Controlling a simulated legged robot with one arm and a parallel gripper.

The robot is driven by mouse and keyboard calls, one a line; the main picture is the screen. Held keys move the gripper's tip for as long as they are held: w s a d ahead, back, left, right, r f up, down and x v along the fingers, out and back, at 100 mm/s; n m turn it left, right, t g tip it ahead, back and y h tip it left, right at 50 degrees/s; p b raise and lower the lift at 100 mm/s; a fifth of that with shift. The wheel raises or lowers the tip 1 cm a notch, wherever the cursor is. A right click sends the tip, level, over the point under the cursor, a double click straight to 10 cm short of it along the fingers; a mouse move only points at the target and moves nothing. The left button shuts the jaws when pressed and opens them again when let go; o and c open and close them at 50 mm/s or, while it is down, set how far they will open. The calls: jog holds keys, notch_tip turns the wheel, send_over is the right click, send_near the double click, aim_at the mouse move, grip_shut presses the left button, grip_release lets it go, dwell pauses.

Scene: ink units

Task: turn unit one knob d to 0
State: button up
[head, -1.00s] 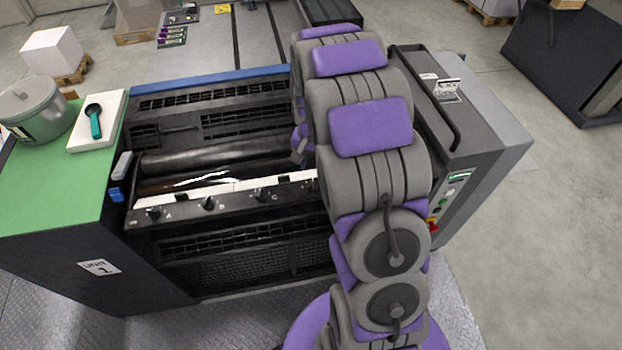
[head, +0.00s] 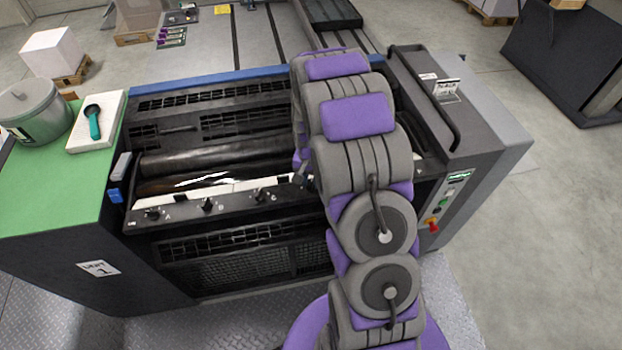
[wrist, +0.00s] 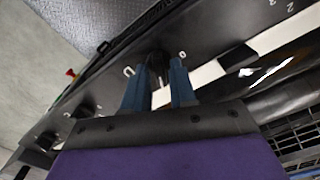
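Unit one (head: 100,268) is a dark press with a row of black knobs on its front rail. Knob A (head: 152,214), knob B (head: 207,204) and knob C (head: 259,196) show in the head view; my arm covers the rail to their right. In the wrist view, a dark knob (wrist: 157,63) lies at the tips of my gripper (wrist: 157,72), in line with the gap between its two blue fingers. The fingers stand apart; contact with the knob is not clear. A white mark beside it looks like a D. The knob's pointer direction is too dark to read.
Another knob (wrist: 86,108) sits along the rail in the wrist view. A control panel with a red switch (head: 432,224) is right of my arm. A green top (head: 50,190) at left holds a tin (head: 38,115) and a white tray (head: 105,133).

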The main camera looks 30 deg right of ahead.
grip_shut()
jog(key=shift+n, duration=0.4)
jog(key=n, duration=0.8)
jog(key=shift+p, duration=0.35)
jog(key=n+p, duration=0.1)
jog(key=n, duration=0.4)
jog(key=shift+n, duration=0.4)
jog(key=n+p, duration=0.1)
jog(key=n, duration=0.4)
jog(key=shift+p, duration=0.35)
jog(key=shift+w+n, duration=0.1)
jog(key=shift+n, duration=0.2)
